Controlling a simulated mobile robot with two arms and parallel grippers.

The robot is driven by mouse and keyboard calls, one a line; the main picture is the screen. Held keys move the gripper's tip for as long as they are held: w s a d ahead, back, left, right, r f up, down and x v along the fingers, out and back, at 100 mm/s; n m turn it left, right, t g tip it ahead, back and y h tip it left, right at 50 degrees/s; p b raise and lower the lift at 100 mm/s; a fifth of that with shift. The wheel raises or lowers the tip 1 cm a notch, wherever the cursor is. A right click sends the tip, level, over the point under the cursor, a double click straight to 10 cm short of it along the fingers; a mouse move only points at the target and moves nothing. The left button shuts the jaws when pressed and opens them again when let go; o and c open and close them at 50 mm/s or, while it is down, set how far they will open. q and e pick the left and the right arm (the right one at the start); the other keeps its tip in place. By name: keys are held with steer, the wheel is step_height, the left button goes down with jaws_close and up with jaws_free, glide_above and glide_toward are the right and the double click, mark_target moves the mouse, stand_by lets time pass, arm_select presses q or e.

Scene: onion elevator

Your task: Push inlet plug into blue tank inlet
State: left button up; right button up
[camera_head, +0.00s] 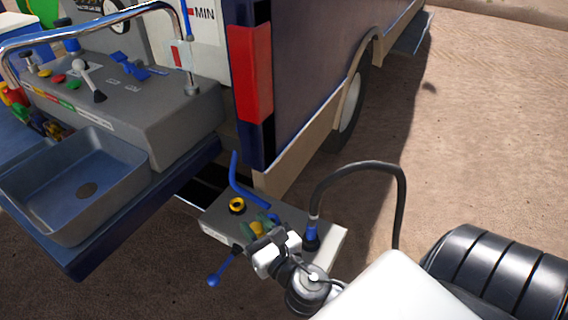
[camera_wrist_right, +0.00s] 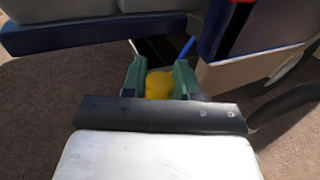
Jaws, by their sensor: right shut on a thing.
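My right gripper (camera_head: 262,228) is over the low grey panel box behind the vehicle. Its green fingers (camera_wrist_right: 159,80) are shut on a yellow plug (camera_wrist_right: 159,86), which also shows between them in the head view (camera_head: 257,229). The plug's lower end is hidden, so I cannot tell whether it touches the panel. A round yellow-rimmed fitting (camera_head: 237,205) with a dark centre sits on the panel, just beyond and left of the plug. A bent blue handle or pipe (camera_head: 248,184) rises behind it. I cannot tell which fitting is the blue tank inlet. My left gripper is out of view.
A black hose (camera_head: 355,164) with a blue connector (camera_head: 312,235) stands in the grey panel box (camera_head: 328,246), right of my gripper. A blue lever (camera_head: 222,270) sticks out at front left. A sink (camera_head: 75,185) overhangs at left. The vehicle body (camera_head: 310,75) rises behind.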

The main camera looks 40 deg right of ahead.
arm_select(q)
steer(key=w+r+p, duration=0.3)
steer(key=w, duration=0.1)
arm_select(e)
steer(key=w+d+f+m+h, duration=0.25)
steer(key=w+d+f, duration=0.35)
steer(key=w+d, duration=0.6)
arm_select(q)
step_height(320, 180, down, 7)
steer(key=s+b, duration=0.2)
steer(key=b, duration=0.5)
steer(key=shift+b, duration=0.3)
arm_select(e)
step_height(320, 180, down, 8)
steer(key=shift+w+r+h, duration=0.2)
steer(key=shift+h, duration=0.15)
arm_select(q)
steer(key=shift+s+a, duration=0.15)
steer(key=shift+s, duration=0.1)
arm_select(e)
steer(key=shift+n, duration=0.25)
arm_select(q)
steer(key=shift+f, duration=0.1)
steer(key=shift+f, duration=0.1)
arm_select(e)
steer(key=shift+f, duration=0.15)
